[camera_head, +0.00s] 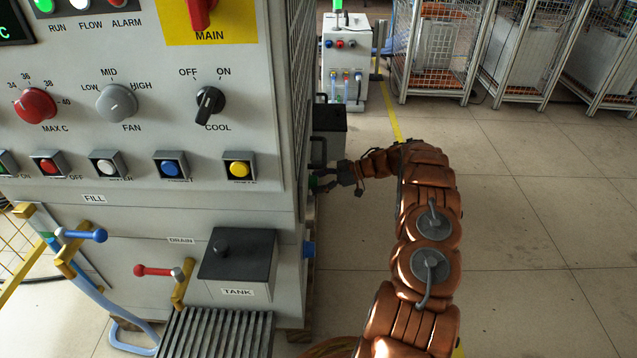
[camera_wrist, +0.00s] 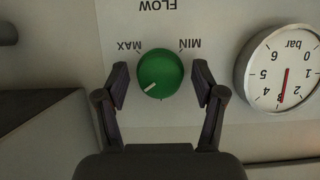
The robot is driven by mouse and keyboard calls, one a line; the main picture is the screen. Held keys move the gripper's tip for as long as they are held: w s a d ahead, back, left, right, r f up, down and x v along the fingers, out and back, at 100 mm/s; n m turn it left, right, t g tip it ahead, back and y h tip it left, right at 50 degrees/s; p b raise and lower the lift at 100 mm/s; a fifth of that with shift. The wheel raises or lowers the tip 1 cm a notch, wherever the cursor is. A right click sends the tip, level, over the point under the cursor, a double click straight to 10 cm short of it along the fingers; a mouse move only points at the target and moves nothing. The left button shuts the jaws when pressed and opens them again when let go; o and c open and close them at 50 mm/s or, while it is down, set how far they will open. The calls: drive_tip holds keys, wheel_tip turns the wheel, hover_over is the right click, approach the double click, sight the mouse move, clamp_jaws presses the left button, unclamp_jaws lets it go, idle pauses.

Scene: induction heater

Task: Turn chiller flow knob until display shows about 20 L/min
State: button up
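The green flow knob (camera_wrist: 160,74) shows in the wrist view, on a pale panel marked FLOW, MIN and MAX, with the lettering upside down. Its white mark points to the lower left in that picture. My gripper (camera_wrist: 161,82) is open, with one finger on each side of the knob and a small gap on both sides. In the head view my gripper (camera_head: 324,179) reaches the right side wall of the cabinet, by a small green spot that looks like the knob. A dark display (camera_head: 14,22) is cut off at the top left; only a green "C" can be read. No L/min reading is visible.
A round bar gauge (camera_wrist: 284,70) sits right of the knob in the wrist view, its red needle near 3. The cabinet front (camera_head: 130,140) carries knobs and buttons. A black box (camera_head: 328,132) stands behind my gripper. Wire cages (camera_head: 437,50) stand at the back; floor to the right is clear.

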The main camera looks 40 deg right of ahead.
drive_tip(key=c, duration=1)
drive_tip(key=shift+o, duration=0.2)
drive_tip(key=shift+a+f+n+t+y+b, duration=0.1)
drive_tip(key=shift+n+t+b, duration=1.6)
drive_tip(key=shift+n, duration=1.7)
drive_tip(key=shift+f+n+t+y+b, duration=0.1)
drive_tip(key=shift+n+t+b, duration=1.15)
drive_tip(key=shift+n+b, duration=1.55)
drive_tip(key=shift+a+f+n+t+y+b, duration=0.1)
drive_tip(key=shift+n+t+b, duration=1.25)
drive_tip(key=shift+n, duration=2.65)
